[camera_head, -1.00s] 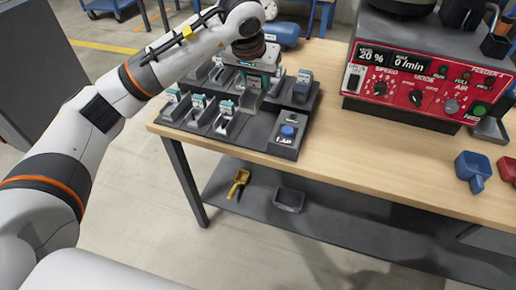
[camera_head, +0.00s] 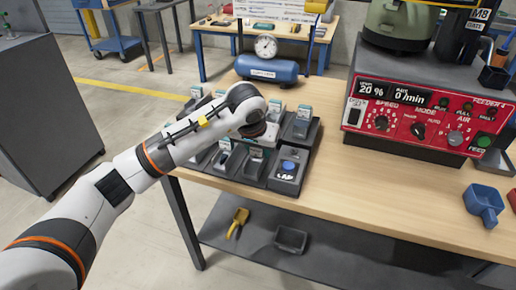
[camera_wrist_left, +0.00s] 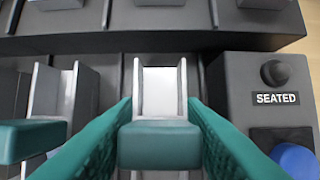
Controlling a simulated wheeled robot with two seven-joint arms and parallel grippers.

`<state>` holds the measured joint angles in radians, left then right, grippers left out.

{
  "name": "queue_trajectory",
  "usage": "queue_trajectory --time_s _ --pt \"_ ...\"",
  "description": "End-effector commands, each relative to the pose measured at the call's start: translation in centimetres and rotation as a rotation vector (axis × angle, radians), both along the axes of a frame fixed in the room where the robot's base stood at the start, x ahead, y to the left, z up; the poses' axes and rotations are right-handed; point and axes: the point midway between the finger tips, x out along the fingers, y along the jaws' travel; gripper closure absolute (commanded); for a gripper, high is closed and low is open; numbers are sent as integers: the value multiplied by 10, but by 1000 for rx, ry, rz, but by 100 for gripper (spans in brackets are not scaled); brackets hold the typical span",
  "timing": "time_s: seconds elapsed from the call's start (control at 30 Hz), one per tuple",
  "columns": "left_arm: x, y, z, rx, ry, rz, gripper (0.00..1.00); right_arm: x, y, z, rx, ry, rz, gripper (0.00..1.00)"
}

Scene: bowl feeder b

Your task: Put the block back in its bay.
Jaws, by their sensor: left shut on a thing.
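My left gripper (camera_wrist_left: 160,118) has teal fingers on both sides of a block (camera_wrist_left: 158,146) with a teal top, and is shut on it. Directly beyond the block in the wrist view is a bay (camera_wrist_left: 160,90) with pale upright side walls. How deep the block sits in the bay is hidden. In the head view my wrist hides most of the gripper and the block over the right part of the dark rack's (camera_head: 226,172) front row. My right gripper is not in view.
Beside the bay are a panel marked SEATED (camera_wrist_left: 277,99) and a blue button (camera_head: 289,165). Neighbouring bays hold several other teal- or dark-topped blocks. The red feeder unit (camera_head: 420,118) stands to the right, with clear bench (camera_head: 370,180) between. A blue tank (camera_head: 268,70) is behind.

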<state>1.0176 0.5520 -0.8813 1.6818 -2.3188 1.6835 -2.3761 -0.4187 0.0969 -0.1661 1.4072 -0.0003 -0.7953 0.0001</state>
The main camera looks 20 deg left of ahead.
Motion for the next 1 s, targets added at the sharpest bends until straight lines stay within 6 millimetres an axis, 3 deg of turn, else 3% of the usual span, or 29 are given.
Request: queue_trajectory --time_s 0.37,0.4,0.53,0.87,1.0 --pt "1 0 -1 -1 -3 0 98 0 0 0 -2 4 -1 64" --pt "0 0 -1 0 -2 0 61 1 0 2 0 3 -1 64" --pt "0 0 -1 0 -2 0 42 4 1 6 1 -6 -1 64" --pt "0 0 1 -1 -2 0 42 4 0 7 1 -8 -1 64" --pt "-4 1 16 -1 -7 -1 42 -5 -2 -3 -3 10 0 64"
